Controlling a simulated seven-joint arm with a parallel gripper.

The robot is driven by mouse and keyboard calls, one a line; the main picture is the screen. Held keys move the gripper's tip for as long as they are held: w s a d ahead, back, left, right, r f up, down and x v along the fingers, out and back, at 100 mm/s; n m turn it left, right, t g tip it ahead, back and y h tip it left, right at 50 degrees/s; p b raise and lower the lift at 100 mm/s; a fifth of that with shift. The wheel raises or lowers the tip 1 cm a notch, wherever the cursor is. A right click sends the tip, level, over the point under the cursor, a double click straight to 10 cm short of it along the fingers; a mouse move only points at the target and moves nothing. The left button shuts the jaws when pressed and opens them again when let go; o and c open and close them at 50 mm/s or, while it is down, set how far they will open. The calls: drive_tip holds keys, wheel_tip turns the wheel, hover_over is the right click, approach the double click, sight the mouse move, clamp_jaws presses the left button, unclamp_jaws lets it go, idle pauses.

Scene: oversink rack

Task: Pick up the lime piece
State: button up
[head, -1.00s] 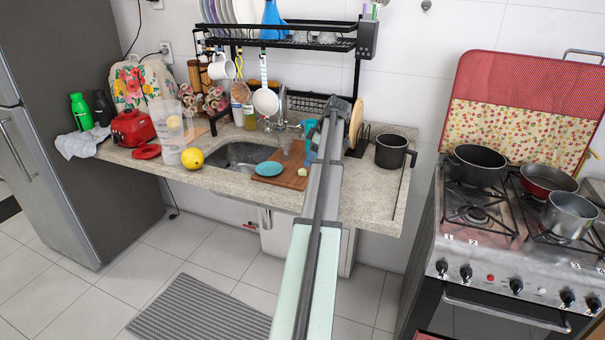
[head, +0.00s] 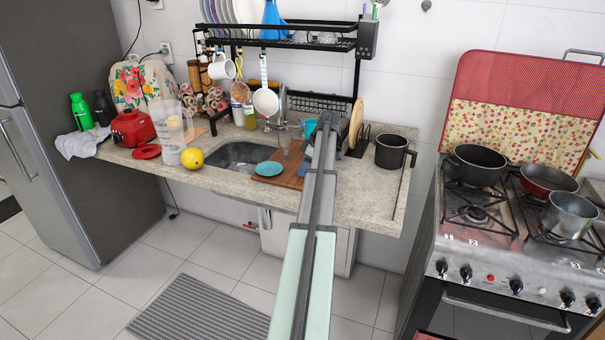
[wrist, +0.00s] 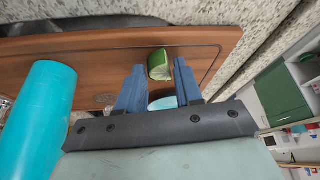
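The lime piece (wrist: 160,65) is a small wedge with green peel and pale flesh. In the wrist view it lies on the brown wooden cutting board (wrist: 95,50), between the tips of my gripper (wrist: 159,68). The gripper's two blue fingers are apart, with a gap beside the lime; I cannot tell whether either touches it. In the head view my arm hides the lime, and a blue finger of my gripper (head: 304,168) shows low over the board (head: 287,180).
A turquoise cup (wrist: 45,105) stands close to the left finger in the wrist view. A small blue dish (head: 269,168) sits on the board beside the sink (head: 235,155). The black rack (head: 300,43) rises behind; a dark pot (head: 391,152) stands to the right.

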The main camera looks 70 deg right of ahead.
clamp_jaws()
drive_tip(key=shift+r, duration=0.1)
